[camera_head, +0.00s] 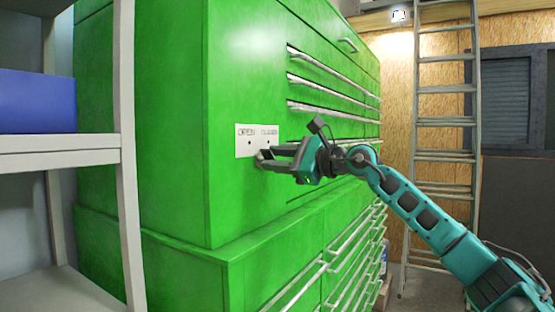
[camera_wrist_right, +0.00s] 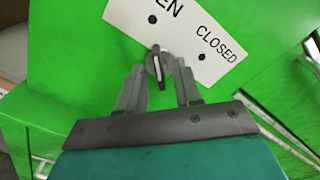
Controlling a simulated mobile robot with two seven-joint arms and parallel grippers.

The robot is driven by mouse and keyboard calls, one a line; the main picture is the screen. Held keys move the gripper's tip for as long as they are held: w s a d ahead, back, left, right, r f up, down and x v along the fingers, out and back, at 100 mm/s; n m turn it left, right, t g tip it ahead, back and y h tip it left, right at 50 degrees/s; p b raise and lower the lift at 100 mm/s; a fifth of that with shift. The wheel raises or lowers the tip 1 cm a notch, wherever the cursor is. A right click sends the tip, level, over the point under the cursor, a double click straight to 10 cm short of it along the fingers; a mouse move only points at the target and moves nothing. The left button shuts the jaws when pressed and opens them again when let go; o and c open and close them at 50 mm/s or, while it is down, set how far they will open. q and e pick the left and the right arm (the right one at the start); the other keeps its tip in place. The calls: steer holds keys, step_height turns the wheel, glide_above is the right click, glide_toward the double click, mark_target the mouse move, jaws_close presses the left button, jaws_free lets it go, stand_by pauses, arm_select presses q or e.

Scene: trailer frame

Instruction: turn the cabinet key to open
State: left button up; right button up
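The cabinet key (camera_wrist_right: 159,66) is a small dark knob with a light face on a white label plate (camera_wrist_right: 190,40) marked OPEN and CLOSED, each word with a dark dot. In the right wrist view its long grip stands nearly upright, its upper end towards the dot by OPEN. My right gripper (camera_wrist_right: 158,72) is open, one finger on each side of the key with small gaps. In the head view my right gripper (camera_head: 264,157) reaches the plate's lower edge and largely hides the key. The green cabinet (camera_head: 160,110) carries the plate. My left gripper is not in view.
Cabinet drawers with long metal handles (camera_head: 330,90) lie right of the plate. A white shelf (camera_head: 70,150) with a blue box (camera_head: 35,102) stands at the left. A ladder (camera_head: 443,156) leans at the back right. The space around my right arm looks clear.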

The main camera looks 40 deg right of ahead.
arm_select(q)
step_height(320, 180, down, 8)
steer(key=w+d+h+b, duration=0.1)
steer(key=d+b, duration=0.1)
steer(key=b, duration=1)
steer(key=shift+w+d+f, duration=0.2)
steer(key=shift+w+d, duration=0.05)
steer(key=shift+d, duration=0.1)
arm_select(e)
steer(key=v, duration=1.3)
